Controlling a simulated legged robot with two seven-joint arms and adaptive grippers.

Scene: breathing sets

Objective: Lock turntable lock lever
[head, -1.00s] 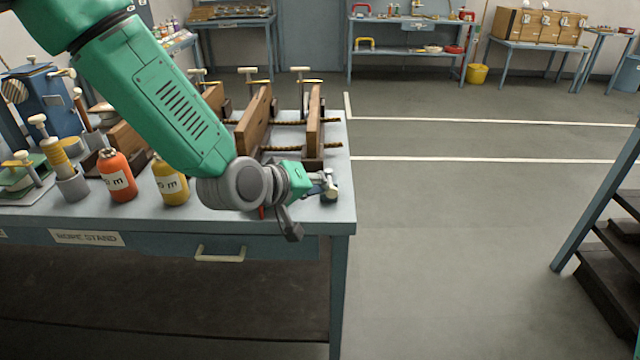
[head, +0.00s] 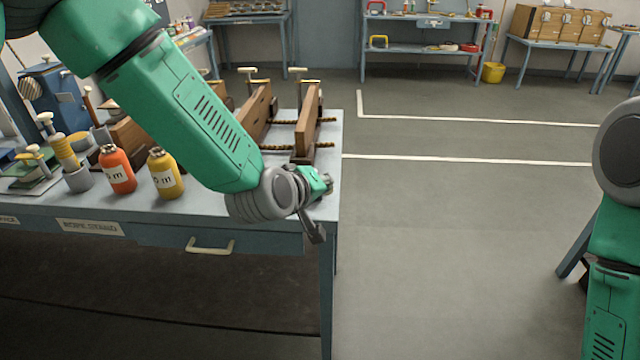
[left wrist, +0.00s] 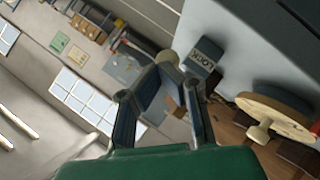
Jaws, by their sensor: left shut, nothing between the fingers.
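My left gripper (head: 328,188) is at the right end of the workbench in the head view, its fingers mostly hidden by my own wrist. In the left wrist view its fingers (left wrist: 167,68) come together, shut and empty. A small dark grey block (left wrist: 204,60) with pale lettering that looks like LOCK sits just beyond and right of the fingertips there. A round tan disc (left wrist: 275,112) with a knob is farther right, apart from the fingers. I cannot make out a lock lever for certain. My right arm shows at the right edge of the head view; its gripper is out of frame.
The workbench (head: 125,212) holds an orange bottle (head: 117,169), a yellow bottle (head: 166,174), a blue device (head: 58,95) and upright wooden boards (head: 307,120) with brass-coloured rods. The floor (head: 450,250) right of the bench is clear.

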